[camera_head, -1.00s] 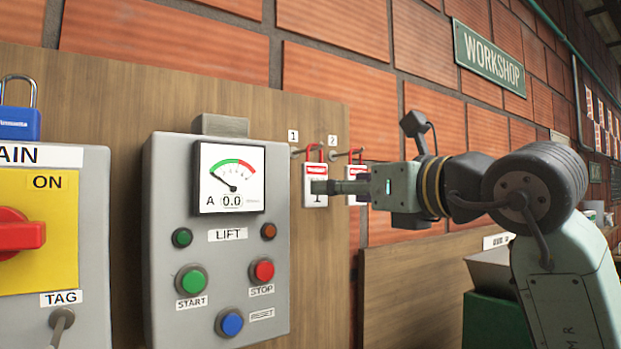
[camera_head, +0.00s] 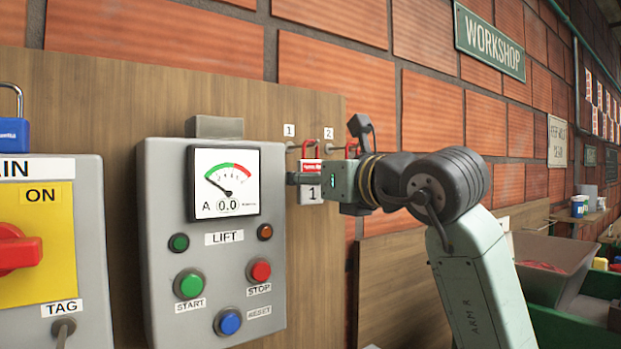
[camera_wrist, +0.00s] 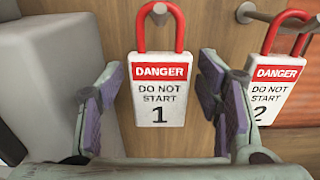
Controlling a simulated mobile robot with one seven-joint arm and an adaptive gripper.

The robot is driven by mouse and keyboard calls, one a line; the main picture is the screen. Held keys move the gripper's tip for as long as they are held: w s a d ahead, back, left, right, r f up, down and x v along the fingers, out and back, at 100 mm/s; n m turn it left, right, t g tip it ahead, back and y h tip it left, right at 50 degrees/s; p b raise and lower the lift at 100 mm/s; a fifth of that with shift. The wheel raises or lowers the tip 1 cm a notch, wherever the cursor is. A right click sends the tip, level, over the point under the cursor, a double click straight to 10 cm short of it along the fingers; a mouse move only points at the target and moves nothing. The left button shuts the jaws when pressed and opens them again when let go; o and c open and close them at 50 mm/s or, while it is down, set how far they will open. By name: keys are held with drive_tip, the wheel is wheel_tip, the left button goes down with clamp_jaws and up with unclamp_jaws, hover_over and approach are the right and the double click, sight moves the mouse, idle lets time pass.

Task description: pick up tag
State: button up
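Tag 1 (camera_wrist: 158,95), a white plate with a red DANGER band and a red loop, hangs from a peg (camera_wrist: 160,12) on the wooden board. It also shows in the head view (camera_head: 311,188), partly covered by a finger. My gripper (camera_wrist: 157,88) is open, with a purple-padded finger on each side of tag 1. Gaps show between the pads and the tag's edges in the wrist view. Tag 2 (camera_wrist: 274,85) hangs from a second peg (camera_wrist: 250,14) to the right, just beyond my right finger. In the head view, my gripper (camera_head: 308,179) largely hides tag 2.
The grey LIFT panel (camera_head: 215,290) stands left of the tags, close to my left finger. Further left is the MAIN panel (camera_head: 85,240) with its red switch (camera_head: 14,250) and a blue padlock (camera_head: 12,133). A bin (camera_head: 560,258) stands at the lower right.

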drive_tip(key=c, duration=1)
drive_tip(key=shift+r, duration=0.1)
